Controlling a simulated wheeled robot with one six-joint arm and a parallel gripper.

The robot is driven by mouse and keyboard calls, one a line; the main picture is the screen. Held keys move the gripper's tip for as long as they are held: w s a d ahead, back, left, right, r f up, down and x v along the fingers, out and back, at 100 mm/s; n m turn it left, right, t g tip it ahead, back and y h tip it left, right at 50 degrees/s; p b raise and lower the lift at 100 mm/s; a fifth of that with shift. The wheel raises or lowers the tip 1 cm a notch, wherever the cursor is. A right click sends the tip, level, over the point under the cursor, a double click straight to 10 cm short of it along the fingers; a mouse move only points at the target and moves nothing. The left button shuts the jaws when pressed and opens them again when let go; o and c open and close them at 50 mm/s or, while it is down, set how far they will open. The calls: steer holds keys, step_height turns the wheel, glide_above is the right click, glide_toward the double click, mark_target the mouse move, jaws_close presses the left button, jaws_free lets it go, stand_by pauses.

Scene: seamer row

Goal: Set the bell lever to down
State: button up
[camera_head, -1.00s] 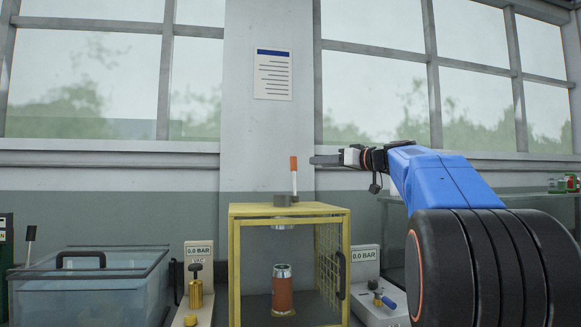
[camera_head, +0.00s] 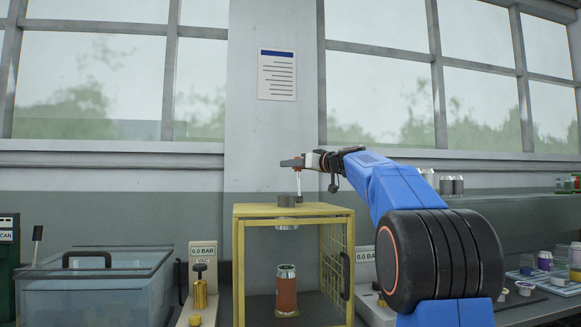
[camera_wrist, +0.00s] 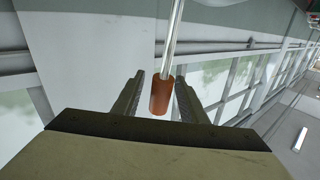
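The bell lever (camera_head: 299,182) is a thin pale rod standing upright on top of the yellow cage (camera_head: 292,211). Its orange grip (camera_wrist: 160,96) shows in the wrist view between my two fingers. My gripper (camera_head: 290,163) is at the top of the lever in the head view and mostly hides the orange grip. The fingers (camera_wrist: 160,76) are open, with a small gap on each side of the grip, so they are around it and not closed on it.
Inside the cage stands a brown can (camera_head: 287,290) under a grey round head. A clear tank (camera_head: 95,295) stands at the left, beside a brass valve (camera_head: 199,288) with a 0.0 BAR VAC gauge. Trays with small jars (camera_head: 545,262) are at the right.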

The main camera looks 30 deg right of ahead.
steer(key=shift+w+a, duration=0.2)
steer(key=shift+w, duration=0.5)
steer(key=shift+c, duration=0.4)
jaws_close()
steer(key=shift+s+a+r+n+t+y, duration=0.3)
steer(key=shift+s+n+t, duration=0.25)
steer(key=shift+s, duration=0.3)
steer(key=shift+s+a+r+n+t+y, duration=0.1)
steer(key=shift+s+a+n+t+y, duration=0.1)
steer(key=shift+s+n+t+y, duration=0.5)
steer(key=shift+s+a+r+n+t+y, duration=0.15)
steer(key=shift+s+a+n+t, duration=0.15)
steer(key=shift+s, duration=0.7)
steer(key=shift+o, duration=0.4)
jaws_free()
